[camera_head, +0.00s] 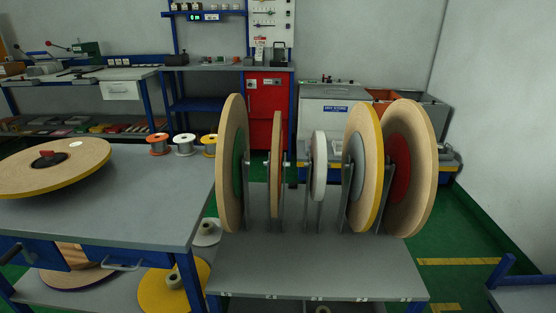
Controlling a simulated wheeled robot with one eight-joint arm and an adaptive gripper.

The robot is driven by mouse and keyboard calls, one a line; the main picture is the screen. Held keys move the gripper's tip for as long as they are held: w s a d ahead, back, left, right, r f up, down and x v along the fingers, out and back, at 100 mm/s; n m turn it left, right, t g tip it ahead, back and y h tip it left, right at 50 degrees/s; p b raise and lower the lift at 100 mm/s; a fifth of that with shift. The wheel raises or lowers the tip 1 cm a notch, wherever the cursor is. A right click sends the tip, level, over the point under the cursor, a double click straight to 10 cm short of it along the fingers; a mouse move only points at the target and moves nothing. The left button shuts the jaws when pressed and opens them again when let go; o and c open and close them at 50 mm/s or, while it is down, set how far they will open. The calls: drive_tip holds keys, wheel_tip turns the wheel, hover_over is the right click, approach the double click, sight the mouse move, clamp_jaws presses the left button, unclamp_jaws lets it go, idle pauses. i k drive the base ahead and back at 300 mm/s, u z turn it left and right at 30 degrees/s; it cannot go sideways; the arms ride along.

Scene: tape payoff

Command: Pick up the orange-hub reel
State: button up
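Several upright reels stand in a row in the metal rack on the grey bench. From left they are a large tan reel with a green hub (232,125), a thin brown-edged reel (277,135), a small white reel (319,140), a yellow-edged reel with a grey hub (376,130) and a large tan reel with a red hub (424,145). I cannot make out a clearly orange hub; the thin reel is nearly edge-on and its hub colour is hard to tell. A small orange-flanged spool (158,151) stands on the left table. My gripper is not in view.
The left table (140,205) holds a flat tan reel (60,172), a white spool (184,150) and a yellow spool (210,152). More reels lie on its lower shelf. The bench front (310,265) is clear. A red cabinet (265,105) stands behind. Green floor is free at right.

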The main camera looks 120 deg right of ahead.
sight(276, 162)
drive_tip(key=z, duration=0.05)
drive_tip(key=k, duration=0.2)
drive_tip(key=z, duration=3.3)
drive_tip(key=k, duration=0.5)
drive_tip(key=z, duration=0.2)
